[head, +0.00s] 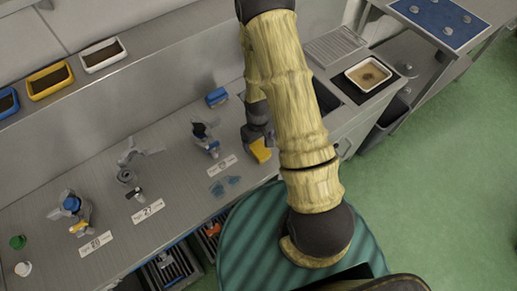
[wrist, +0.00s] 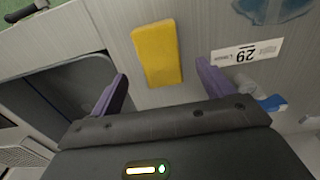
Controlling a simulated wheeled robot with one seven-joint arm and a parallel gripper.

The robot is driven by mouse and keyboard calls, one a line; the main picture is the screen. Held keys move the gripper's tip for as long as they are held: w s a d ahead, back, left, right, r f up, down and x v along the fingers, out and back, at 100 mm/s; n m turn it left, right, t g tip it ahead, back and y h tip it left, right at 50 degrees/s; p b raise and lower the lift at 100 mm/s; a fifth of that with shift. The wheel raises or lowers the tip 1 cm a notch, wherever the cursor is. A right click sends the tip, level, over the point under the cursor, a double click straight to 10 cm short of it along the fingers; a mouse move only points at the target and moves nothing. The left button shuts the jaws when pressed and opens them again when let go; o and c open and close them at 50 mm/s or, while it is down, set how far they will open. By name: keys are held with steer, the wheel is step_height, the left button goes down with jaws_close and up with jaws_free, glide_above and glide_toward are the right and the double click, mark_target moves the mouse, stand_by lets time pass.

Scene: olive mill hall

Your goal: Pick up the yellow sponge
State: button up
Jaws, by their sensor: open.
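The yellow sponge (head: 261,150) lies on the grey counter (head: 165,205), close to the sink. In the head view my arm and gripper cover part of it. In the wrist view the sponge (wrist: 158,54) shows whole as a yellow block, ahead of my gripper (wrist: 160,85). The two purple fingers are spread apart with nothing between them. The sponge lies just beyond the fingertips, between their lines, and the counter shows around it.
The sink (wrist: 62,90) opens at left. In the head view a blue block (head: 217,97) and several metal fittings stand on the counter.

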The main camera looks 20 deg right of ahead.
mark_target(259, 147)
steer(key=shift+s+f+p, duration=0.15)
steer(key=shift+f+p, duration=0.85)
steer(key=shift+f, duration=0.25)
steer(key=shift+f+p, duration=0.4)
steer(key=shift+f, duration=0.95)
steer(key=c, duration=1.1)
steer(key=shift+r, duration=0.1)
steer(key=shift+r+b, duration=1.6)
steer(key=shift+r, duration=3.35)
